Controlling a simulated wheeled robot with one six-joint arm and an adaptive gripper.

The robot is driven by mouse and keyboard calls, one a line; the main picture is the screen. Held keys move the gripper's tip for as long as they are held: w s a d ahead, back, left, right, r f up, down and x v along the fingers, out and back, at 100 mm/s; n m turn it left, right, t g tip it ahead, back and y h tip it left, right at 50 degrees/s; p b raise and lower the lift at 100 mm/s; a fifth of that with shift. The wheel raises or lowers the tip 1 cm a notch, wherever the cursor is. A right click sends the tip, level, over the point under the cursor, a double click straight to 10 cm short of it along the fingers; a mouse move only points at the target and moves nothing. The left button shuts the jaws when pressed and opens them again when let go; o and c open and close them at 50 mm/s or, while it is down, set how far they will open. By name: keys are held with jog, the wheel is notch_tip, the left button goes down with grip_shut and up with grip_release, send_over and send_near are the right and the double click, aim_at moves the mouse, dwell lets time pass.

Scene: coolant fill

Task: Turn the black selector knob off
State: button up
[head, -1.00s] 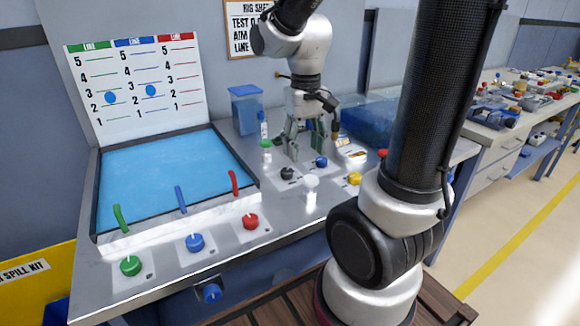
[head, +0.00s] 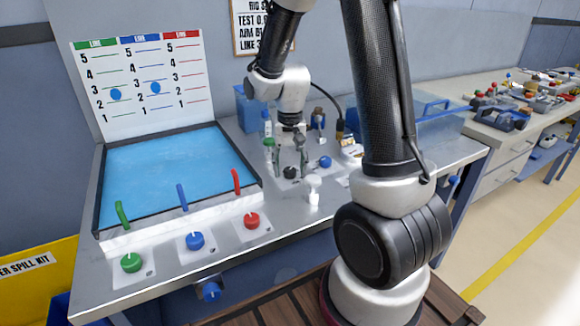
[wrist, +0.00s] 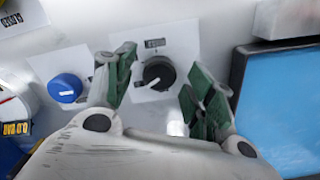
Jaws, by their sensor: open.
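The black selector knob (head: 290,172) sits on a white plate on the grey bench, behind the white-capped post. In the wrist view the black knob (wrist: 158,73) has a white pointer mark angled toward the lower left, and a small label above it too small to read. My gripper (head: 291,163) points down over the knob with its fingers apart. In the wrist view the open green-padded fingers (wrist: 161,82) stand on either side of the knob, with visible gaps; I cannot tell how high above the plate they are.
A blue knob (head: 325,162) is close to the right of the black knob, also seen in the wrist view (wrist: 65,88). A white-capped post (head: 313,188) stands in front. The blue fluid tray (head: 170,172) lies left. Green, blue and red knobs line the front edge.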

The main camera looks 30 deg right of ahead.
jog(key=shift+f, duration=0.2)
jog(key=c, duration=1)
jog(key=shift+c, duration=0.2)
jog(key=shift+n, duration=0.3)
jog(key=n, duration=1.1)
jog(key=shift+d, duration=0.1)
jog(key=shift+n, duration=0.3)
